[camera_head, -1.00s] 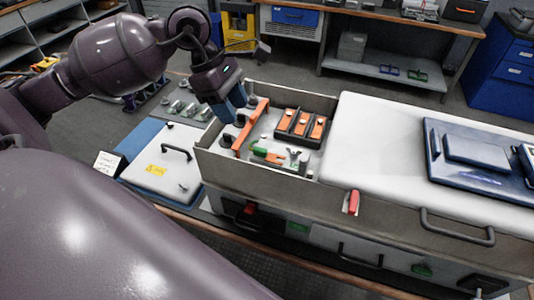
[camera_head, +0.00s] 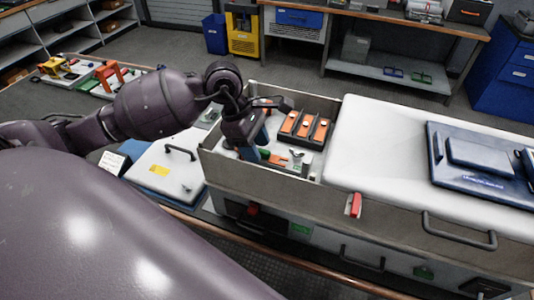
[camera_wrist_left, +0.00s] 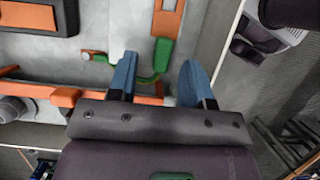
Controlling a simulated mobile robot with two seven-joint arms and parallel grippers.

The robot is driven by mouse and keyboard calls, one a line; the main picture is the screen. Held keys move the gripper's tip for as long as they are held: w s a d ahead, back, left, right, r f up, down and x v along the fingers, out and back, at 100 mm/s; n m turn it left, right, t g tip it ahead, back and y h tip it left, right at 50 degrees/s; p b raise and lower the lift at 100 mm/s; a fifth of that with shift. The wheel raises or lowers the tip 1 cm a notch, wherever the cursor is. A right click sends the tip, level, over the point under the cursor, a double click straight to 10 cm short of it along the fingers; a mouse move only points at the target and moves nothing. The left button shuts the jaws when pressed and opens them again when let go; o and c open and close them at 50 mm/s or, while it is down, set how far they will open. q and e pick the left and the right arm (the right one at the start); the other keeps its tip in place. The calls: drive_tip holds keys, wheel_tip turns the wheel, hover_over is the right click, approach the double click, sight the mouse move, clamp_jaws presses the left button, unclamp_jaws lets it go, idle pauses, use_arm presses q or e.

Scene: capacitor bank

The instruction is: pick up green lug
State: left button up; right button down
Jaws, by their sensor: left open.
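The green lug (camera_wrist_left: 160,58) is a bent green strip beside an orange bar inside the open bay of the cabinet. In the head view it shows only in part, as a small green patch (camera_head: 265,154) next to my gripper. My left gripper (camera_head: 256,150) points down into the bay at the lug. In the left wrist view its two blue fingers (camera_wrist_left: 157,82) are apart, with part of the green strip seen between them. Nothing shows held, and I cannot tell how far the fingertips are above the lug. My right gripper is not in view.
The grey bay walls (camera_head: 262,178) stand close around the gripper. Orange-topped blocks (camera_head: 305,128) stand in the bay behind the lug. A white cover (camera_head: 385,135) with a blue case (camera_head: 478,160) is to the right, and a white lidded box (camera_head: 165,165) to the left.

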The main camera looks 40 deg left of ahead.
use_arm(q)
drive_tip(key=shift+f, duration=0.15)
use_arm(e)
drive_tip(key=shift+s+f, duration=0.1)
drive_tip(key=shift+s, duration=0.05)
use_arm(q)
clamp_jaws()
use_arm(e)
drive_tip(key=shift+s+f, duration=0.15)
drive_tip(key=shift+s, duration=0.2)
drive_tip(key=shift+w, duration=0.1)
